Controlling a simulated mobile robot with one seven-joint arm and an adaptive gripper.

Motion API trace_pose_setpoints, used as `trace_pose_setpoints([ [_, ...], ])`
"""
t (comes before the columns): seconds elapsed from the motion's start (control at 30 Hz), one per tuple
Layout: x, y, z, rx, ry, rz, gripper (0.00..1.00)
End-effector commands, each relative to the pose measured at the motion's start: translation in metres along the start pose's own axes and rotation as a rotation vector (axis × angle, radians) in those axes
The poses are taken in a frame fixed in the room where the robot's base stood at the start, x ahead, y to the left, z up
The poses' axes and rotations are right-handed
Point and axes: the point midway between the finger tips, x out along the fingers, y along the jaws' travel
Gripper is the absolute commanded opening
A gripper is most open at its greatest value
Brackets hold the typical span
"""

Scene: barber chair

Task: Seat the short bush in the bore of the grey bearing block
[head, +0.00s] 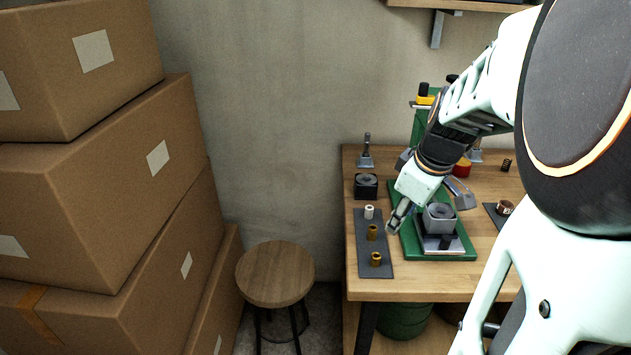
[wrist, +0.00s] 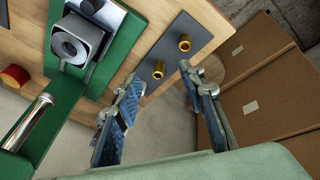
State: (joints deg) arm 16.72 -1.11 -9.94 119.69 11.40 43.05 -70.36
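The grey bearing block (head: 440,216) sits in a fixture on a green base, bore facing up; the wrist view shows the block (wrist: 69,46) at upper left. Two brass bushes stand on a dark mat (head: 362,262): a middle one (head: 372,232) and a front one (head: 376,259). Both show in the wrist view, the middle one (wrist: 159,70) and the front one (wrist: 185,44). A whitish bush (head: 369,212) stands at the mat's back end. I cannot tell which is the short bush. My gripper (wrist: 160,76) is open and empty above the mat, between it and the block.
A black block with a round opening (head: 366,187) stands behind the mat. A green press frame rises behind the grey block. A red-topped item (head: 462,167) and another dark mat (head: 492,213) lie further right. A stool (head: 275,273) and stacked cartons (head: 100,210) are left of the bench.

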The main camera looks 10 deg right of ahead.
Motion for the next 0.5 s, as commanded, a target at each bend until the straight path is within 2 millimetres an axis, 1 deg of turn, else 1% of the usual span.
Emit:
trace_pose_setpoints([
  [0.03,0.006,-0.004,0.011,0.036,0.005,-0.028,0.37],
  [0.2,0.011,-0.018,0.025,0.116,0.05,-0.117,0.37],
  [0.43,0.012,-0.027,0.028,0.167,0.097,-0.176,0.37],
  [0.5,0.015,-0.028,0.028,0.17,0.102,-0.183,0.37],
])
